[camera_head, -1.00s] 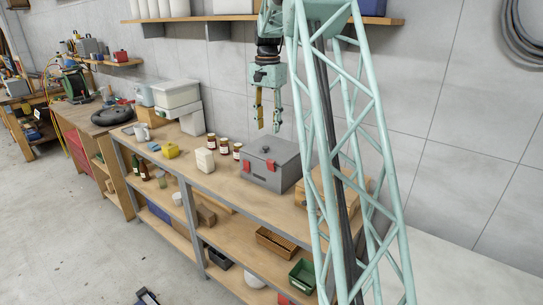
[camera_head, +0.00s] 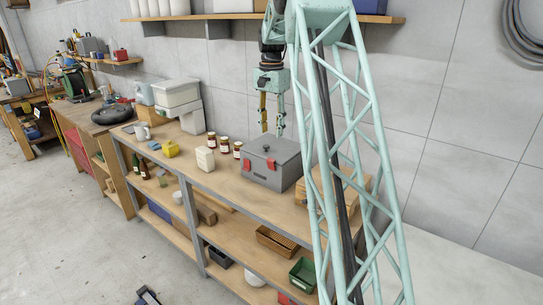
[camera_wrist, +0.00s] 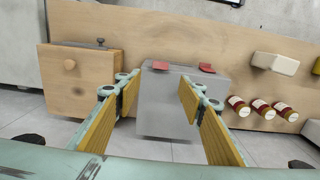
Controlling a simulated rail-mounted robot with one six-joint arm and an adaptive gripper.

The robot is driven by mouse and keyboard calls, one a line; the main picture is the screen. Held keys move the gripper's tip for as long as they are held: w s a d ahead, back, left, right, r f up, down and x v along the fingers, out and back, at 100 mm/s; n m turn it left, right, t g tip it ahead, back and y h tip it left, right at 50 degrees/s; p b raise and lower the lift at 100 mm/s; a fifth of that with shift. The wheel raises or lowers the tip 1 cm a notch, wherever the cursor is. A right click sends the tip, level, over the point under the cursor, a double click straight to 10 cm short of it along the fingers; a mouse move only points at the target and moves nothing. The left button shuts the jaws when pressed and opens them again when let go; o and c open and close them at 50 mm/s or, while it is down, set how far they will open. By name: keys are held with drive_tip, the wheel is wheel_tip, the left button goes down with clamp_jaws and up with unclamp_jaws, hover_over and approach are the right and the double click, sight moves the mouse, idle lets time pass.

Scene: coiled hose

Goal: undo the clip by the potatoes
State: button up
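A grey lidded box (camera_head: 272,162) stands on the workbench. It has two red clips on its front side. In the wrist view these are a left clip (camera_wrist: 160,65) and a right clip (camera_wrist: 207,68), both at the edge of the box top. I cannot make out any potatoes in these frames. My gripper (camera_head: 271,130) hangs above the back of the box, pointing down. In the wrist view my gripper (camera_wrist: 160,84) is open and empty, its two fingers spread over the box and apart from both clips.
A wall shelf (camera_head: 230,18) is above. The bench front is clear.

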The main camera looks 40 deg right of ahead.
sight(271, 159)
wheel_tip(271, 159, down, 12)
drive_tip(key=shift+f+b, duration=0.1)
drive_tip(key=shift+b, duration=0.35)
drive_tip(key=shift+c, duration=0.5)
drive_tip(key=c, duration=0.7)
